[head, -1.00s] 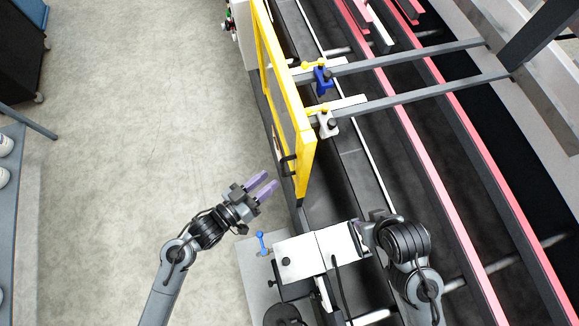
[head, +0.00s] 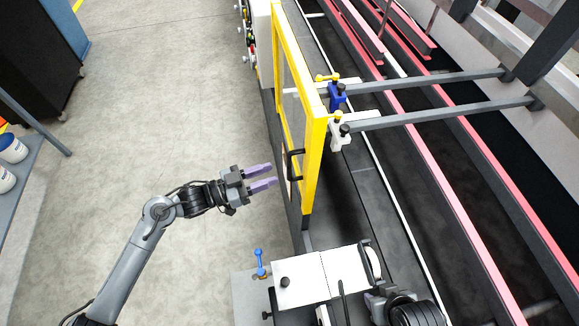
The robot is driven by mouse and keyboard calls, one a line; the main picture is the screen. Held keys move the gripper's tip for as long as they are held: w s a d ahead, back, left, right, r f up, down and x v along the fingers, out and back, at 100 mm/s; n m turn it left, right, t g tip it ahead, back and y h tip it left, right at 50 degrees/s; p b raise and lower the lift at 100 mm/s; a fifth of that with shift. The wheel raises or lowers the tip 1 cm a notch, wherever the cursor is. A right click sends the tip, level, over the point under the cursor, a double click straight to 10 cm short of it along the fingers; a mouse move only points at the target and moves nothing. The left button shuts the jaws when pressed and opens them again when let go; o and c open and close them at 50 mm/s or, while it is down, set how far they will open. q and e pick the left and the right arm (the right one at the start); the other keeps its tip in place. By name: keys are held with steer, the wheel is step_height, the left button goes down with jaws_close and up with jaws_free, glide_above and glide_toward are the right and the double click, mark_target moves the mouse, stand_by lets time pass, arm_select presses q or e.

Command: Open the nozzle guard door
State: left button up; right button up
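The nozzle guard door (head: 314,150) is a yellow-framed panel standing upright along the near side of the machine. It looks closed. Its black handle (head: 291,165) is on the face toward the aisle, near the lower end in the picture. My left gripper (head: 263,178) has two purple fingers spread apart with nothing between them. It points right at the handle, a short gap to its left. My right gripper (head: 376,298) is at the bottom, beside the white-topped unit, and its fingers are mostly hidden.
Blue and white nozzle clamps (head: 337,97) sit on grey crossbars (head: 440,115) behind the door. A white-topped unit (head: 302,281) with a blue-handled lever (head: 259,260) stands below the door. Red-edged belts run to the right.

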mark_target(289, 177)
arm_select(q)
steer(key=shift+x, duration=3.5)
steer(key=shift+c, duration=0.3)
jaws_close()
